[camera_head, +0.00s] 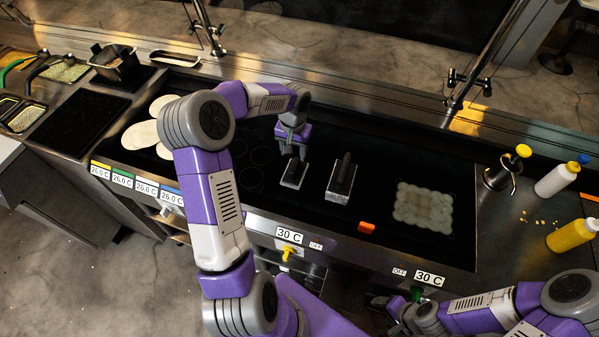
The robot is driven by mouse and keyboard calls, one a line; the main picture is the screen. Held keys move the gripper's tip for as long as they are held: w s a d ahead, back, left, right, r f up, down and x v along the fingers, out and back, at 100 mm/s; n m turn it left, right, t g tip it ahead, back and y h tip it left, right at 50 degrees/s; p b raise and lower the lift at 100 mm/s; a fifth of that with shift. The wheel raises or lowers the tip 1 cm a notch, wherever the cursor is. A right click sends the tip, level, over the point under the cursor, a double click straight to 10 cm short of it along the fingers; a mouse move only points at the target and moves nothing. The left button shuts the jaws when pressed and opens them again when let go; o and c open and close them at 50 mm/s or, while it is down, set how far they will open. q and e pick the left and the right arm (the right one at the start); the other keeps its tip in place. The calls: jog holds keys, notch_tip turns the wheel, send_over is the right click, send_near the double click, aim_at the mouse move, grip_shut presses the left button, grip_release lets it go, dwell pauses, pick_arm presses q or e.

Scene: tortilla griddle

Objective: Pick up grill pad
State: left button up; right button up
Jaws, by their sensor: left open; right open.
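Two grey blocks lie on the dark griddle (390,160). The left one, a small flat pad (294,176), is under my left gripper (291,152); it looks like the grill pad. The gripper is open and points down at its top; I cannot tell whether the fingers touch it, and they hide part of it. The right block (341,183) is larger, with a dark upright handle, and stands free. My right gripper (384,305) is low in front of the counter, near the green knob, away from both blocks, and partly hard to make out.
Pale tortillas (146,135) lie at the griddle's left. A patch of pale round pieces (423,207) lies at its right. A small orange object (366,227) sits at the front edge. Bottles (556,180) and a dark holder (499,177) stand on the right counter.

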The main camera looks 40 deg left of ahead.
aim_at(295, 165)
pick_arm(q)
jog(key=shift+w+f+b, duration=0.3)
jog(key=shift+f, duration=0.3)
jog(key=shift+w+f+b, duration=0.25)
jog(key=shift+w+f, duration=0.05)
jog(key=shift+f, duration=0.3)
jog(key=shift+s+f, duration=0.25)
jog(key=shift+f, duration=0.85)
jog(key=f, duration=0.5)
jog(key=shift+a, duration=0.2)
pick_arm(e)
jog(key=f, duration=0.1)
jog(key=w+f, duration=0.1)
jog(key=shift+f, duration=0.35)
pick_arm(q)
jog(key=shift+c, duration=0.3)
grip_shut()
